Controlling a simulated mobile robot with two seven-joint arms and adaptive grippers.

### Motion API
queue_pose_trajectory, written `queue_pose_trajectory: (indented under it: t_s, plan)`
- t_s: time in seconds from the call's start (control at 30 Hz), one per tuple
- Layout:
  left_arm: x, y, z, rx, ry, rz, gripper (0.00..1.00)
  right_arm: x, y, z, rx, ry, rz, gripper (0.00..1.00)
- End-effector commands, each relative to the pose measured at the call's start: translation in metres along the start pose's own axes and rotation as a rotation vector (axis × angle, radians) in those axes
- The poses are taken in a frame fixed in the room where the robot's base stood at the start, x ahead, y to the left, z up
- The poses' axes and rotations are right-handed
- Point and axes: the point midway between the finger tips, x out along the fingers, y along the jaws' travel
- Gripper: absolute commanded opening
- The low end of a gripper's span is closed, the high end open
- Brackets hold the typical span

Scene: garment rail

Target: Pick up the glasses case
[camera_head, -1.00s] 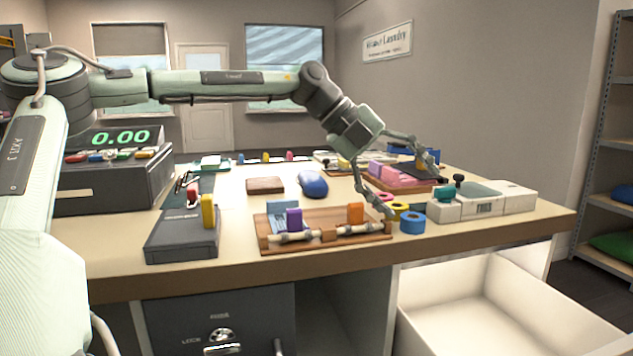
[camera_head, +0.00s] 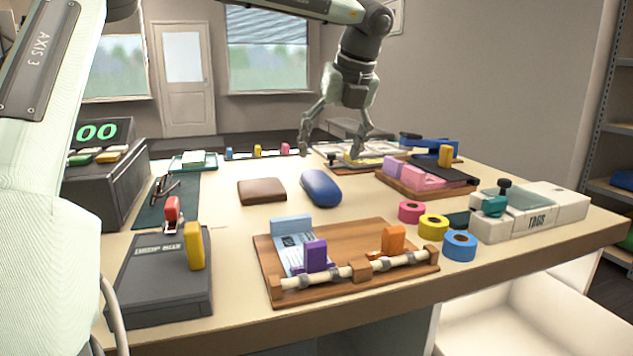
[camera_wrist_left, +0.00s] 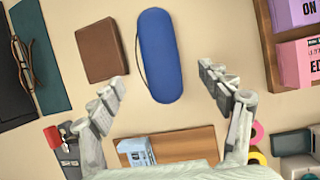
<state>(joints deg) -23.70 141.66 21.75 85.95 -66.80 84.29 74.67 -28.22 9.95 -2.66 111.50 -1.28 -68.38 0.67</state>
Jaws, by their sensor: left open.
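The glasses case is a blue, rounded, elongated case (camera_head: 321,187) lying on the table right of a brown wallet. In the left wrist view the case (camera_wrist_left: 159,56) lies ahead of the fingers, centred between their lines, with a thin dark cord along its left side. My left gripper (camera_head: 334,149) is open and empty, above the table behind the case in the head view. Its two fingers (camera_wrist_left: 166,88) are spread wide in the wrist view and do not touch the case. My right gripper is not in view.
The brown wallet (camera_head: 262,191) lies close left of the case. A wooden tray (camera_head: 386,287) stands in front, with tape rolls (camera_head: 433,227) to its right. A pink-block tray (camera_head: 389,188) is at the right. Eyeglasses (camera_wrist_left: 23,62) lie on a dark mat at left.

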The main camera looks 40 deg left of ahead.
Motion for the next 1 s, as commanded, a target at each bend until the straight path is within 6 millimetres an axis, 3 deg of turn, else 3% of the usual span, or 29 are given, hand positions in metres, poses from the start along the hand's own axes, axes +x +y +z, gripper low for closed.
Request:
queue_pose_trajectory:
  t_s: [0.5,0.8,1.0]
  plan:
    - [0.067,0.0,-0.005,0.001,0.005,0.0,0.78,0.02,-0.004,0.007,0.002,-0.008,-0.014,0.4]
    - [0.072,-0.001,-0.005,0.001,0.002,-0.002,0.78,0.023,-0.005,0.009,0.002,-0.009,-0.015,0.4]
    - [0.072,-0.001,-0.005,0.001,0.003,-0.002,0.54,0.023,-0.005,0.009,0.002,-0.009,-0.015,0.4]
